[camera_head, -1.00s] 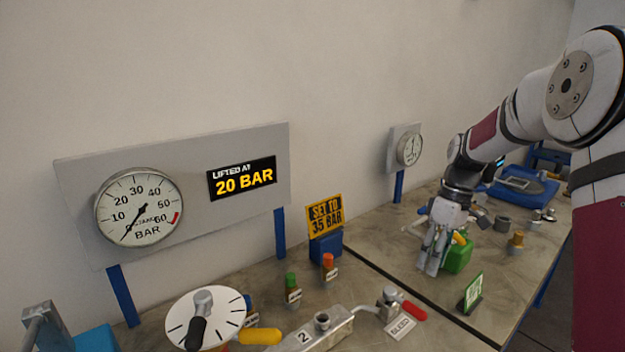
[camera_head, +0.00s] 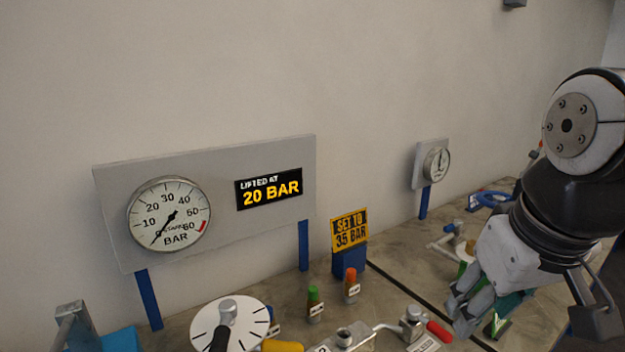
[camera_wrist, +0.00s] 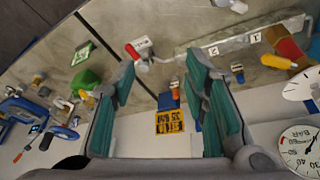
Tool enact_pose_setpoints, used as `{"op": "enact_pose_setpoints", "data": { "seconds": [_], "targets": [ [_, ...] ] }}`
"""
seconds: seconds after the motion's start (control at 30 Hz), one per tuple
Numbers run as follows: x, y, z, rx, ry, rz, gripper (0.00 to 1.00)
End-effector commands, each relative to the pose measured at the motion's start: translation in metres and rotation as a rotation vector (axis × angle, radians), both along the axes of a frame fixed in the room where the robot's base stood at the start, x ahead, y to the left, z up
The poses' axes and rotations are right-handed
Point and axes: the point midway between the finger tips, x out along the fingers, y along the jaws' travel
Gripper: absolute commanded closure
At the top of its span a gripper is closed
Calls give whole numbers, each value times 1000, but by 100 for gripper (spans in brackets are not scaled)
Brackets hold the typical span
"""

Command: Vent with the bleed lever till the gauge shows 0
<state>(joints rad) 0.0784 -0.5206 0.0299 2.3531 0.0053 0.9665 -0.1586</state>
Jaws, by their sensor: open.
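The bleed valve (camera_head: 412,322) has a red-handled lever (camera_head: 439,332) pointing right, beside a white BLEED plate (camera_head: 424,344). In the wrist view the red handle (camera_wrist: 133,52) lies ahead, near the left fingertip in the picture. The large gauge (camera_head: 169,217) has its needle at the lower left, below 10, near the bottom of the scale. My gripper (camera_head: 530,315) is open and empty, right of the lever. Its spread fingers also show in the wrist view (camera_wrist: 161,62). I see no contact with the lever.
A display (camera_head: 269,188) reads "LIFTED AT 20 BAR"; a yellow sign (camera_head: 349,230) reads "SET TO 35 BAR". Green-capped (camera_head: 313,304) and orange-capped (camera_head: 351,285) fittings stand behind the valve block. A white dial (camera_head: 229,325) is at left.

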Motion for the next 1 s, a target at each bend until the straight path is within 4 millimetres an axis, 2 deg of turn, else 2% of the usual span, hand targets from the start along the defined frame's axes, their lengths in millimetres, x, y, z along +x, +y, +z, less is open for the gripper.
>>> {"op": "enact_pose_setpoints", "data": {
  "seconds": [0.03, 0.1, 0.3, 1.0],
  "targets": [
    [-13, 3, -1, 9, -29, -15, 59],
    [-26, 6, -4, 25, -61, -41, 59],
    [-47, 9, -12, 57, -110, -85, 59],
    [-50, 10, -13, 62, -117, -91, 59]
  ]
}}
